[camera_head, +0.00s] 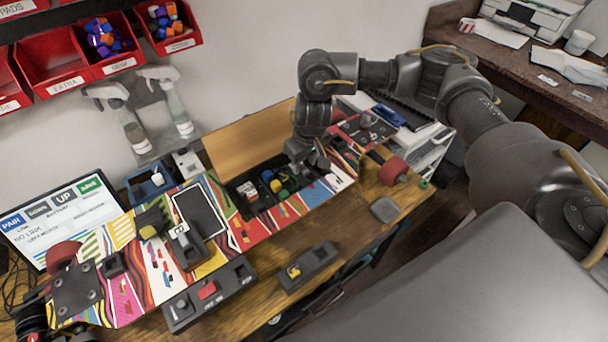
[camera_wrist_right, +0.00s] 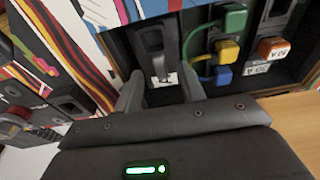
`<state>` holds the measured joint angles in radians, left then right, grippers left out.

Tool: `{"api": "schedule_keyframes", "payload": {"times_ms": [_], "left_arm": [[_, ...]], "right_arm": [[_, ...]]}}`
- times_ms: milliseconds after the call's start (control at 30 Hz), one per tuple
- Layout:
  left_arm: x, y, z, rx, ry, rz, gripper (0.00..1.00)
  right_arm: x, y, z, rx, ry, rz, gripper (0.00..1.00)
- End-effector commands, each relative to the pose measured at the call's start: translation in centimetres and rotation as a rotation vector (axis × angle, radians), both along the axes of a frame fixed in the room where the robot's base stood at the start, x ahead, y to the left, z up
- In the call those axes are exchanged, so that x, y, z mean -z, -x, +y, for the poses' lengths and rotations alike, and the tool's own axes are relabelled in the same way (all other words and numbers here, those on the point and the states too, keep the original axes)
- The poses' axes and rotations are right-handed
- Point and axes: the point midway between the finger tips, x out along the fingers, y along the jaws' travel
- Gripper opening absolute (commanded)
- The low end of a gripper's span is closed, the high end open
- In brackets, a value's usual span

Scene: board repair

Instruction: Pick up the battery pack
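A dark grey upright handle, which looks like part of the battery pack (camera_wrist_right: 152,45), stands in the open compartment of the colourful board. A small white label shows at its foot. In the right wrist view, my right gripper (camera_wrist_right: 161,90) is open, its two dark fingers on either side of the lower part of the handle. I cannot tell whether they touch it. In the head view, my right gripper (camera_head: 311,160) hangs over the right end of the compartment and hides the pack. My left gripper is not in view.
Green (camera_wrist_right: 231,18), yellow (camera_wrist_right: 227,49) and blue connectors and orange-topped fuses sit close to the right of the handle. The board (camera_head: 263,222) lies across the wooden bench. A wooden lid (camera_head: 250,138) stands behind the compartment. Small modules lie in front; spray bottles hang behind.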

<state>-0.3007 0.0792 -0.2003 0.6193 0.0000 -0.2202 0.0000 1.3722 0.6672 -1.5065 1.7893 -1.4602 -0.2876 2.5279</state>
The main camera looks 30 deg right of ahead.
Motion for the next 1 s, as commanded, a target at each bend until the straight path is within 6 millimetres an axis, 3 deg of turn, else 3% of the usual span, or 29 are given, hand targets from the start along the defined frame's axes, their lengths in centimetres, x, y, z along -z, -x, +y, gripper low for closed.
{"api": "schedule_keyframes", "payload": {"times_ms": [100, 400, 700, 1000], "left_arm": [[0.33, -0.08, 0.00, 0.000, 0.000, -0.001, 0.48], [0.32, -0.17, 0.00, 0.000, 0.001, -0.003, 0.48], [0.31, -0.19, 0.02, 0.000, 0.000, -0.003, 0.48], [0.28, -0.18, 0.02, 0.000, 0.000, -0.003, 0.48]], "right_arm": [[1.41, -0.17, 0.05, 0.001, -0.001, 0.001, 0.40], [1.66, -0.27, 0.05, 0.000, 0.000, -0.001, 0.39], [1.65, -0.26, 0.05, 0.000, 0.000, -0.001, 0.00], [1.51, -0.32, 0.04, 0.000, 0.000, -0.003, 0.00]]}}
